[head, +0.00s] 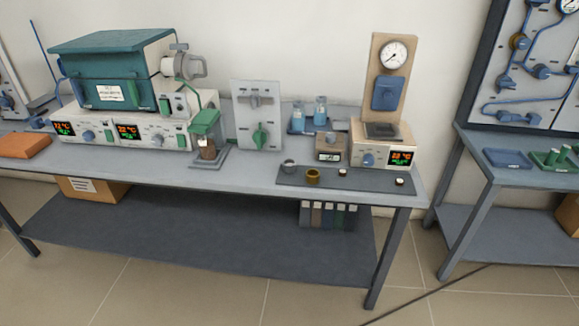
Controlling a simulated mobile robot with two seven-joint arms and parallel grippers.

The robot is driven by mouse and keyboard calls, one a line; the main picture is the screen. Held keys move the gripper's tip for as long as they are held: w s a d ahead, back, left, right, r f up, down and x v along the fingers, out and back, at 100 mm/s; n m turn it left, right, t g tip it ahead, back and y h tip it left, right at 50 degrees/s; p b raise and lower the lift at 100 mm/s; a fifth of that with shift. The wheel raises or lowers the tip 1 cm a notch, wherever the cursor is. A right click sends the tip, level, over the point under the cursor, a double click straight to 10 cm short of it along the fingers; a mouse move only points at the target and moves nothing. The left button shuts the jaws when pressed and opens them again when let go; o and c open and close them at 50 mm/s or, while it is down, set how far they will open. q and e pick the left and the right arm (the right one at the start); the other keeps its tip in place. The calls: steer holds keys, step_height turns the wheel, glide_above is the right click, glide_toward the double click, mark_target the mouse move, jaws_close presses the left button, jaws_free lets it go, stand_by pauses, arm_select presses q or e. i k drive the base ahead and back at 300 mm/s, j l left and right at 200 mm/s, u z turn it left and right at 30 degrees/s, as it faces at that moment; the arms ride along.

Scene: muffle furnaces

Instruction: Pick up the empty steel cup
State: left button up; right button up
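A small grey steel cup (289,167) stands upright on the left part of a dark mat (362,184) near the front edge of the long grey table. It is too small for me to tell what is inside it. A brass-coloured cup (313,177) stands just to its right on the same mat, a little nearer the front. Neither of my grippers is in view.
Two small white-topped items (342,172) (400,181) sit on the mat. Behind it stand a small scale (330,148) and a gauge instrument (385,155). A green-handled panel (257,115) and a teal furnace (105,65) stand left. The floor in front is clear.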

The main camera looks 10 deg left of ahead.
mark_target(288, 169)
steer(key=i+l+u, duration=0.3)
steer(key=i+l, duration=0.6)
steer(key=l, duration=0.1)
